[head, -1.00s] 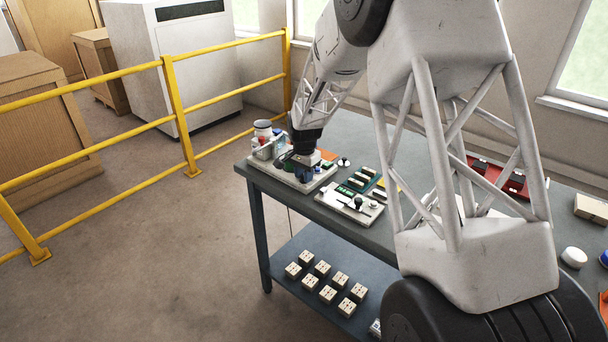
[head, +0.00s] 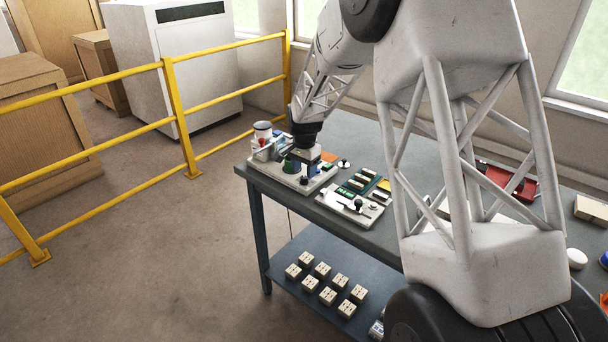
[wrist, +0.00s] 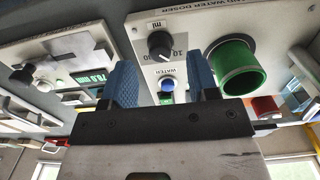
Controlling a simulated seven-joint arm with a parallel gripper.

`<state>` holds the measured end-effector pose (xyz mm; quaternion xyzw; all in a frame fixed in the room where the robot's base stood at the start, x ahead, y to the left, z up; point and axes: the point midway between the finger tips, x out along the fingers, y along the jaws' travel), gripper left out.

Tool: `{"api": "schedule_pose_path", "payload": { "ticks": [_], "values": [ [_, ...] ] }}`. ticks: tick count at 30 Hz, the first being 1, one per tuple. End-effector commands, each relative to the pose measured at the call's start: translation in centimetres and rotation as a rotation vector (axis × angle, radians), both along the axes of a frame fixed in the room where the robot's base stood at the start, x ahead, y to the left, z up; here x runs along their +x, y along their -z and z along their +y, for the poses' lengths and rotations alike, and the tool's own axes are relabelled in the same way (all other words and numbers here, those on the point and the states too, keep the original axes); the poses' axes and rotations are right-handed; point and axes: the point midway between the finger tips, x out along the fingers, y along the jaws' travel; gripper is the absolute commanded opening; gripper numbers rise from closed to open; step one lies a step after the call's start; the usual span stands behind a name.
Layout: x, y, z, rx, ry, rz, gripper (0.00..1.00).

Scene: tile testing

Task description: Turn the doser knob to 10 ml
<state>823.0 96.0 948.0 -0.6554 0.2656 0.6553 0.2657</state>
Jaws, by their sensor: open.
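The doser (wrist: 215,20) is a light panel with printing that reads in part "WATER DOSER". Its black round knob (wrist: 160,45) stands beside an "ml" mark and a "10" mark, with a blue button (wrist: 167,86) marked "WATER" below. In the head view my gripper (head: 302,166) is over the doser's base (head: 308,184), hiding the knob.
A green cup (wrist: 238,68) sits on the doser close to the right finger. Another device with a green display (wrist: 92,78) lies to the left. A white container (head: 262,130) stands behind the doser. Yellow railing (head: 180,110) runs past the table's left end.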

Motion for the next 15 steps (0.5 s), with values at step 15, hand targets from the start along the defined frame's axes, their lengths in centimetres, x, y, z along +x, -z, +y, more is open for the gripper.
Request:
{"api": "schedule_pose_path", "payload": {
  "ticks": [15],
  "values": [
    [0.0,-4.9,0.0,0.000,0.000,0.000,0.54]
  ]
}}
